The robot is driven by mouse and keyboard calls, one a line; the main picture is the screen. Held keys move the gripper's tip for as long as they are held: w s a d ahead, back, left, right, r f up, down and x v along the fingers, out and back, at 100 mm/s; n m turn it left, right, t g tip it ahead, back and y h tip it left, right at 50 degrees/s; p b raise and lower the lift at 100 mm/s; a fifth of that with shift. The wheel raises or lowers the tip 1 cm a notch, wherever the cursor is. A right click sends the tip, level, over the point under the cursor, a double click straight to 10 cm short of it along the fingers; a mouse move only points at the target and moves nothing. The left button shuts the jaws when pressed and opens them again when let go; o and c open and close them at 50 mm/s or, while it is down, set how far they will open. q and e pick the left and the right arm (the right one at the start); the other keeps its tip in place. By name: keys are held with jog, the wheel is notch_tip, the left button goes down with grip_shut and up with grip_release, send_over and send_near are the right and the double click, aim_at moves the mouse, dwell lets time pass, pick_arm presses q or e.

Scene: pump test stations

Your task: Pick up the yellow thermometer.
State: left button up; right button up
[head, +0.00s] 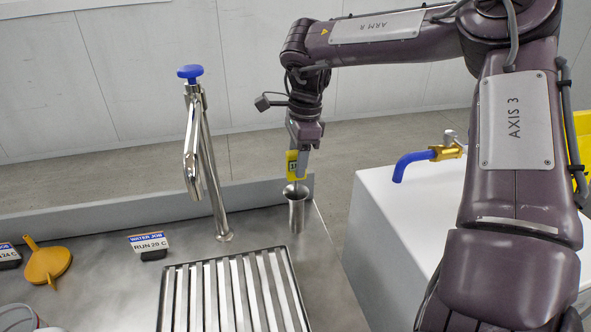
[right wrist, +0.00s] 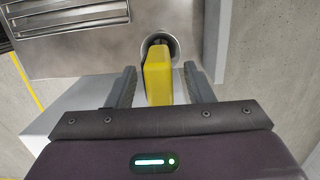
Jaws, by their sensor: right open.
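The yellow thermometer (head: 292,165) stands upright in a small steel cup (head: 297,210) on the steel counter, near its right edge. In the right wrist view the thermometer (right wrist: 158,76) lies between the two fingers of my right gripper (right wrist: 160,88), with a gap to each finger. The steel cup (right wrist: 171,42) shows behind it there. In the head view my right gripper (head: 299,160) is at the thermometer's head, above the cup, and partly covers it. It is open. The thermometer's lower part is hidden in the cup. My left gripper is not in view.
A steel tap (head: 207,160) with a blue knob rises left of the cup. A slatted drain (head: 232,293) lies in front. A sign (head: 148,243) and an orange funnel (head: 47,263) are at left. A white block (head: 385,235) with a blue-spouted brass tap (head: 428,157) stands right.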

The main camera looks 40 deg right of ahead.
aim_at(296, 194)
jog(key=shift+w+a+f, duration=0.1)
jog(key=shift+f, duration=0.65)
jog(key=shift+w+a+f, duration=0.1)
jog(key=shift+f, duration=0.65)
jog(key=shift+c, duration=0.5)
grip_shut()
jog(key=shift+r, duration=0.2)
